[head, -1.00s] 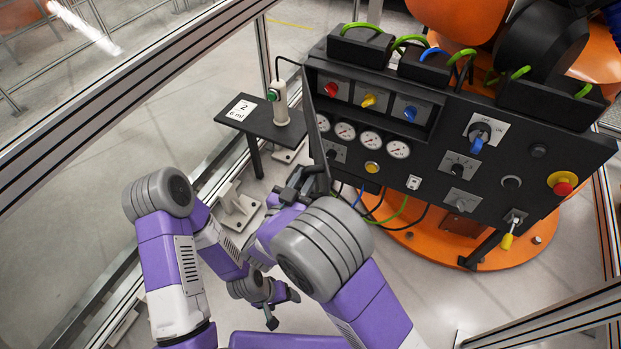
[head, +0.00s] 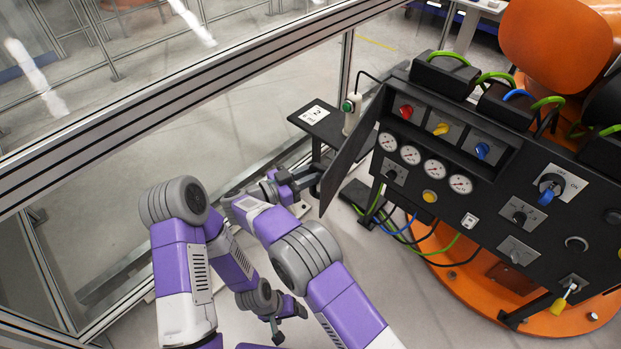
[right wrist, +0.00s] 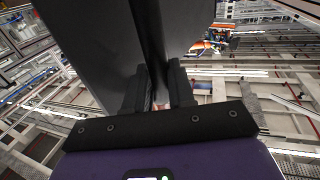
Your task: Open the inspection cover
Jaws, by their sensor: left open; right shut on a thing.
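The inspection cover (head: 352,152) is a thin dark panel hinged at the left side of the black control panel (head: 500,205). It stands swung out to the left, and the row of switches and gauges beside it is exposed. My right gripper (head: 312,181) is shut on the cover near its lower free edge. In the right wrist view, the cover (right wrist: 90,55) rises from between the fingers of that gripper (right wrist: 158,92). My left gripper (head: 287,322) hangs low, open and empty, away from the cover.
A small dark stand (head: 322,124) with a label and a white handheld device with a green button (head: 350,115) is just behind the cover. Cables (head: 400,228) hang below the panel. A metal frame rail (head: 180,97) runs along the left. The orange base (head: 455,265) stands on the floor.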

